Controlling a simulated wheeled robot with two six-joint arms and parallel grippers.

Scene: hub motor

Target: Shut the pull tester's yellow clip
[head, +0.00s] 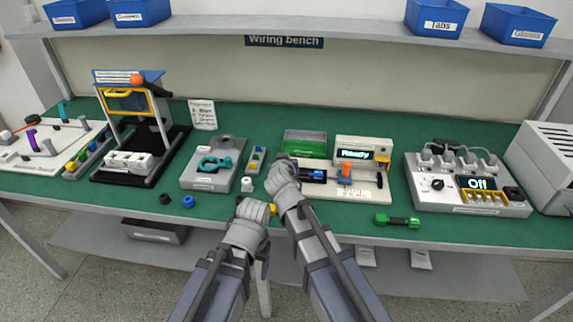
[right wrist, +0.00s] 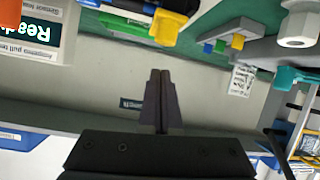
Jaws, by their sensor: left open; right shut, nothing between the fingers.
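The pull tester, a pale unit with a "Ready" display (head: 360,154), stands right of centre in the head view. An orange part (head: 345,170) stands on its base, with a dark and blue part left of it. In the right wrist view a yellow piece (right wrist: 163,28) with a blue end shows near the top, beyond my fingers; I cannot tell if it is open or shut. My right gripper (right wrist: 158,75) is shut and empty, apart from that piece in the picture. My left gripper (head: 258,208) is open and empty near the bench's front edge; its fingertips are hard to see.
A green box (head: 305,143) stands behind the tester. A grey fixture with a teal clamp (head: 214,164) is left, and a power unit (head: 468,183) reading "Off" is right. A green and black tool (head: 397,220) lies at the front edge. Small caps (head: 188,201) lie front left.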

